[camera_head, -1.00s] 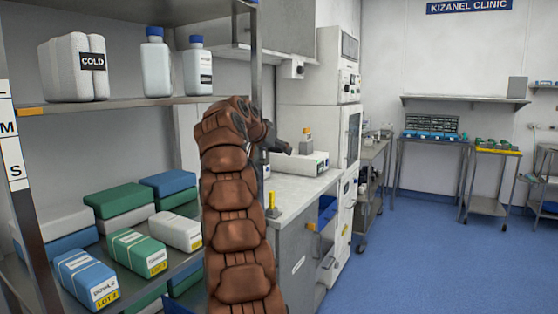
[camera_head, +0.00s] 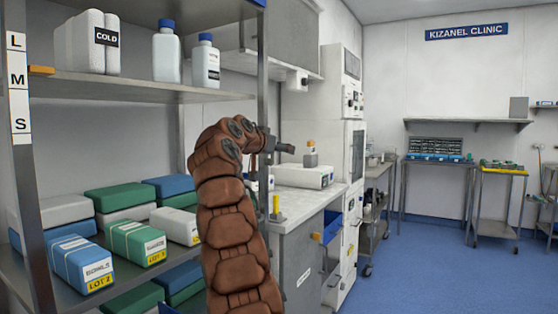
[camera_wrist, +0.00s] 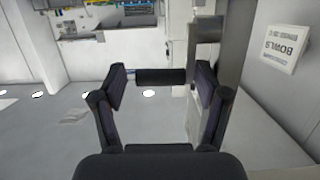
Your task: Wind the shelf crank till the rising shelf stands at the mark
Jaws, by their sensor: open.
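The upper shelf (camera_head: 135,88) hangs at the left in the head view. Its orange pointer (camera_head: 42,70) is beside the white scale (camera_head: 17,75) marked L, M and S, between L and M and nearer M. My gripper (camera_wrist: 161,82) is open. In the wrist view a dark horizontal bar (camera_wrist: 160,76) shows between its fingertips; it looks like the crank's grip, but I cannot tell whether the fingers touch it. In the head view my gripper (camera_head: 272,143) is small beside the shelf's right post (camera_head: 263,108); the rest of the crank is not clear there.
Jugs (camera_head: 166,55) and a COLD pack (camera_head: 90,42) stand on the upper shelf. Wrapped boxes (camera_head: 135,242) fill the lower shelf. A counter (camera_head: 305,200) with a white box stands just behind my gripper. The blue floor (camera_head: 420,270) at right is open.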

